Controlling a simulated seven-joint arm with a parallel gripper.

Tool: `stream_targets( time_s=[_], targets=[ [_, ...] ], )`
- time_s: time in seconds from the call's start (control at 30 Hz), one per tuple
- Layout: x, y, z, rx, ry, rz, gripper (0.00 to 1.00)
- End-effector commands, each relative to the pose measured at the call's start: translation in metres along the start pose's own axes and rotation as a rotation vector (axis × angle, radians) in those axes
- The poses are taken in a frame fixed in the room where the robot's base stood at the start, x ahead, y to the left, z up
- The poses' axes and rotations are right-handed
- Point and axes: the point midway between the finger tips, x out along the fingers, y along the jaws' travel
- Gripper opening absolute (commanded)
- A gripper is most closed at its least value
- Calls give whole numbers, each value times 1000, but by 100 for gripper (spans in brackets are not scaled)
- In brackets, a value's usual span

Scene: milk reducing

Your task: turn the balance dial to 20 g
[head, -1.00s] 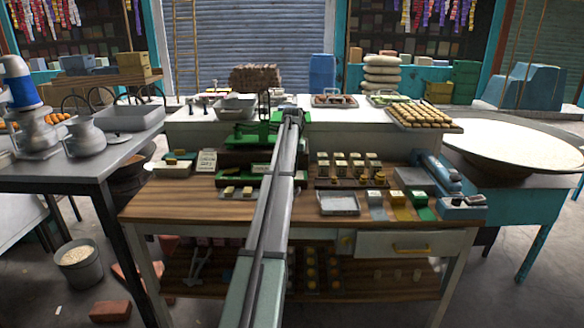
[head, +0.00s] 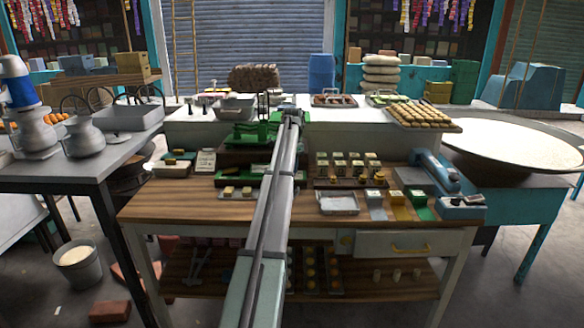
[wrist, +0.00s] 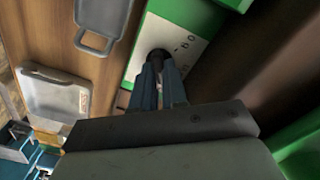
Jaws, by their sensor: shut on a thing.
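The green balance (head: 242,135) stands on the wooden bench, partly hidden behind my arm. In the wrist view its green body (wrist: 192,14) carries a pale dial plate (wrist: 181,35) with dark printed marks. A dark round dial knob (wrist: 158,53) sits on this plate. My gripper (wrist: 160,70) is shut on the knob, with a finger on each side of it. The fingers hide part of the plate, and the marks are too small and blurred to read. In the head view my arm hides the gripper tips and the dial.
On the wooden bench (head: 180,208), a metal tray (head: 338,203) and several small boxes stand to the right of my arm. A blue device (head: 460,208) is at the right end. The bench's front left is clear.

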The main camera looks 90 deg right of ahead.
Motion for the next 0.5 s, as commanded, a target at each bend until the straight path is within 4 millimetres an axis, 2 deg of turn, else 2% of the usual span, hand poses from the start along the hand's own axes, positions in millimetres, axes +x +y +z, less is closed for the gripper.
stream_targets(
  time_s=[0.5],
  targets=[
    [0, 0, -1, 100, 1, 0, 0]
  ],
)
